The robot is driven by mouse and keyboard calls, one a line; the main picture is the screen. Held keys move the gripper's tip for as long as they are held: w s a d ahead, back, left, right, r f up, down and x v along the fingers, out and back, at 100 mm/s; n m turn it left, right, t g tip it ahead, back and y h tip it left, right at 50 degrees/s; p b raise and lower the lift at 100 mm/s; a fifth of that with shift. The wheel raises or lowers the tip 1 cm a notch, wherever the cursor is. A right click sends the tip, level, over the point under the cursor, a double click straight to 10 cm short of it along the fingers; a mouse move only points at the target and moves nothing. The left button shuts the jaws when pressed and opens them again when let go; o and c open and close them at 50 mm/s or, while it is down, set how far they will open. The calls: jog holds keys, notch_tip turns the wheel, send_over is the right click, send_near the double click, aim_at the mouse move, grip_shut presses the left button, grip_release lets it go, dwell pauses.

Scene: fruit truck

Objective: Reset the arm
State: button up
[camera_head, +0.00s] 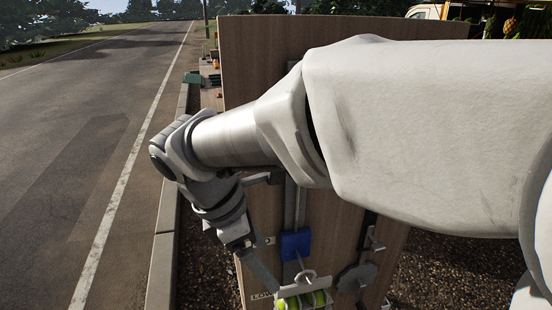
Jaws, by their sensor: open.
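My arm reaches across the picture from the right, over the front of a wooden board (260,55). Its wrist bends down at the left edge of the board. My gripper (258,262) points down and to the right at the lower left of the board. It is open, and nothing shows held in it. Its fingertips are small and hard to make out, and I cannot tell whether they touch anything.
A blue block (295,243) sits on a vertical rail on the board. Below is a pale holder (307,278) with yellow-green items, cut off by the frame. A grey disc (357,278) is to its right. A kerb (163,255) and open road (70,150) lie left.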

jog(key=s+d+m+t+y, duration=0.2)
jog(key=s+d+m, duration=0.1)
jog(key=d+m, duration=0.5)
jog(key=s+d+r+m+t+y+b, duration=0.1)
jog(key=s+d+m+t+y, duration=0.1)
jog(key=d+m, duration=0.7)
jog(key=shift+s+m, duration=0.5)
jog(key=shift+m, duration=1.6)
jog(key=shift+r, duration=0.1)
